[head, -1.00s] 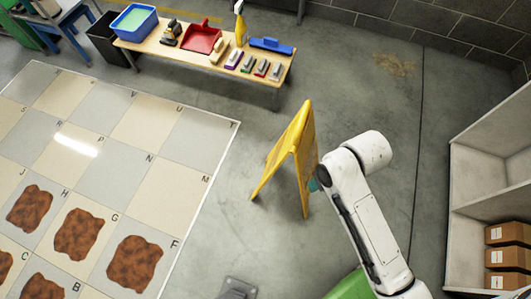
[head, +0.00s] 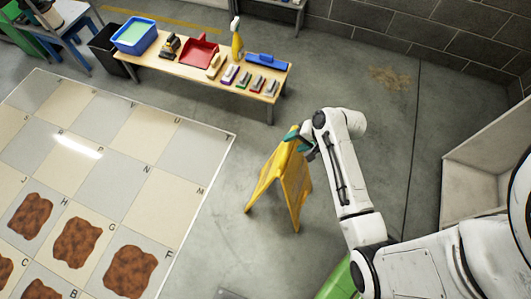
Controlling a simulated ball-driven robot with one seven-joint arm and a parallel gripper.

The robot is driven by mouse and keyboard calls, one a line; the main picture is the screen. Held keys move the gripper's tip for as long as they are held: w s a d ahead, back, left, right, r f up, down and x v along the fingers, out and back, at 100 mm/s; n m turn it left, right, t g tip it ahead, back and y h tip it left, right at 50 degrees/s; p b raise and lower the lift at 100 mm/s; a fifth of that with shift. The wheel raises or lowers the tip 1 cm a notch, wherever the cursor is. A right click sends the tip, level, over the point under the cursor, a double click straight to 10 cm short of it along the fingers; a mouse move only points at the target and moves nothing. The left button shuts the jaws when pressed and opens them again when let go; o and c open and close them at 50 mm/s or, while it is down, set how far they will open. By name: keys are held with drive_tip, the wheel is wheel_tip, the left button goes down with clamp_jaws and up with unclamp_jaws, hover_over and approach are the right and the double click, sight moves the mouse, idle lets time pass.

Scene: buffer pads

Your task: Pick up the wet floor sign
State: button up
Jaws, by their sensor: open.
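The yellow wet floor sign (head: 286,186) stands upright like an A-frame on the grey concrete floor, right of the tiled area. My white arm reaches in from the lower right. My gripper (head: 298,140), with teal fingertips, is open at the top of the sign. The fingers appear to be at or around the sign's top edge; whether they touch it cannot be told. Part of the sign's top is hidden by the gripper.
A low bench (head: 185,68) with a blue tub (head: 134,30), a red dustpan (head: 198,54) and cleaning items stands behind. White shelving (head: 480,170) is at the right. Lettered tiles (head: 150,200) with brown stains lie at the left. Floor around the sign is clear.

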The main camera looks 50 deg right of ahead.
sight(291, 143)
drive_tip(key=shift+x, duration=2.8)
drive_tip(key=shift+w, duration=0.15)
drive_tip(key=shift+c, duration=0.3)
clamp_jaws()
drive_tip(key=shift+r, duration=0.15)
